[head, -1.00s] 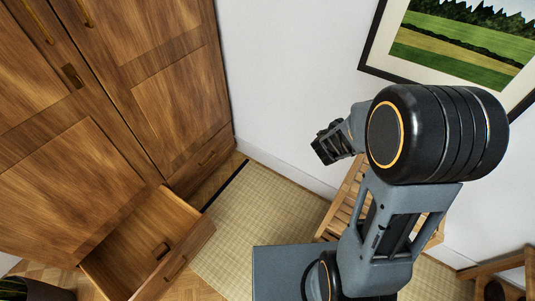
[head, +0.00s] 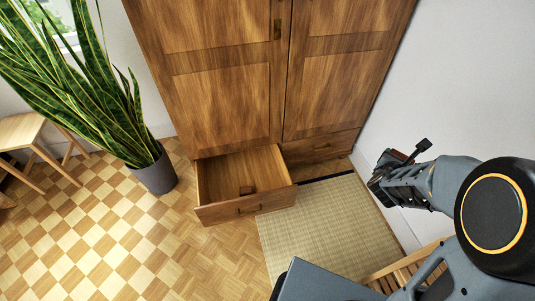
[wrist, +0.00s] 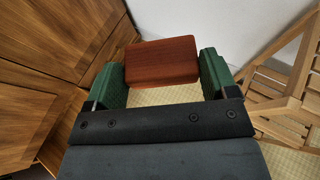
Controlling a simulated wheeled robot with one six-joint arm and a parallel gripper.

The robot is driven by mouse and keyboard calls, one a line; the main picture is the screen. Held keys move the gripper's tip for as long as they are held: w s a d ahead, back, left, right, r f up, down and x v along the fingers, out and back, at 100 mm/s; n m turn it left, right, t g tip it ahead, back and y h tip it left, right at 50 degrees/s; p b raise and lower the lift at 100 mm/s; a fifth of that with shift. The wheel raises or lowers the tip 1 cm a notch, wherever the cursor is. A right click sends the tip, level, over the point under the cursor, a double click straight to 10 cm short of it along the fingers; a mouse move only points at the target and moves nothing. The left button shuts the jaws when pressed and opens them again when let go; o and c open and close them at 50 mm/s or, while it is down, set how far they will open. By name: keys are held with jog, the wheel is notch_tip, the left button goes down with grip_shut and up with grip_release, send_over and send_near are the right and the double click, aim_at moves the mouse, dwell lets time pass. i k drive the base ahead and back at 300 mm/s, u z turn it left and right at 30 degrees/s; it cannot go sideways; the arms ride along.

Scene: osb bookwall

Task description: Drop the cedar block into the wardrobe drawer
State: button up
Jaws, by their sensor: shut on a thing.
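The cedar block (wrist: 162,60) is a reddish-brown rectangular block, in the wrist view between the two green finger pads. My gripper (wrist: 162,75) is shut on it. In the head view, my gripper (head: 384,174) is at the right, in the air near the white wall; the block is hard to make out there. The wardrobe drawer (head: 246,207) is the lower left one, pulled out, with its open top facing up. A small dark patch shows inside it near the front. My gripper is to the right of the drawer and apart from it.
The wooden wardrobe (head: 230,100) stands behind the drawer. A potted snake plant (head: 153,172) and a stool (head: 35,145) are at the left. A straw mat (head: 325,225) lies right of the drawer. A slatted wooden piece (head: 405,268) stands at lower right.

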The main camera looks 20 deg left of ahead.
aim_at(252, 182)
jog(key=z, duration=0.25)
jog(key=k, duration=0.2)
jog(key=u, duration=1.85)
jog(key=i, duration=1.25)
jog(key=z, duration=0.3)
